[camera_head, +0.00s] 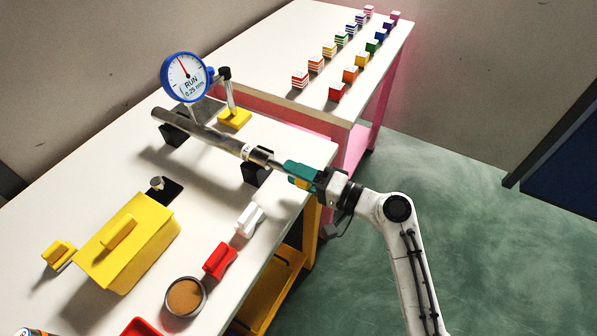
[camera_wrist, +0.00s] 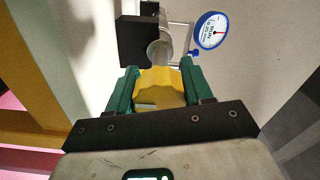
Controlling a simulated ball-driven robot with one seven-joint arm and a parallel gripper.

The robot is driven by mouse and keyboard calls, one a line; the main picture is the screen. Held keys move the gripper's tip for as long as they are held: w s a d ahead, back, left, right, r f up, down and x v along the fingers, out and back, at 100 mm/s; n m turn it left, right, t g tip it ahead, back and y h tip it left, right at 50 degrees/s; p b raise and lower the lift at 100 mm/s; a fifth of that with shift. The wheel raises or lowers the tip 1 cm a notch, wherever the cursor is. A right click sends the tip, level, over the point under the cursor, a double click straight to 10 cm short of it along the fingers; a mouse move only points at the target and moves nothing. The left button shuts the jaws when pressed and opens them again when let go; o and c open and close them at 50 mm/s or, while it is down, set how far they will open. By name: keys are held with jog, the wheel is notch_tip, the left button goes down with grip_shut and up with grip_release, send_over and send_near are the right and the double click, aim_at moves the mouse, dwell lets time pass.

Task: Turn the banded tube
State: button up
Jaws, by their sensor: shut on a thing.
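The grey banded tube (camera_head: 205,133) lies across two black supports (camera_head: 257,172) on the white table, with a pale band (camera_head: 247,152) near its right end. A yellow knob (camera_wrist: 160,85) sits at that end, in line with the tube in the wrist view (camera_wrist: 160,52). My gripper (camera_head: 298,171) has its green fingers shut on the knob, one on each side. A blue-rimmed dial gauge (camera_head: 184,77) stands over the tube's far end, reading "RUN 0.25 mm". Its red needle points up and slightly left. The fingers hide part of the knob.
A yellow lidded box (camera_head: 130,245), red block (camera_head: 220,262), white block (camera_head: 249,220) and round brown-filled dish (camera_head: 185,296) stand nearer on the table. Behind, another table (camera_head: 270,60) carries rows of coloured blocks. Green floor is clear at right.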

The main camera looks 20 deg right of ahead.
jog(key=shift+f, duration=0.15)
jog(key=o, duration=1)
jog(key=b+v, duration=0.2)
jog(key=v, duration=0.8)
jog(key=shift+s+d, duration=0.2)
jog(key=shift+s, duration=0.15)
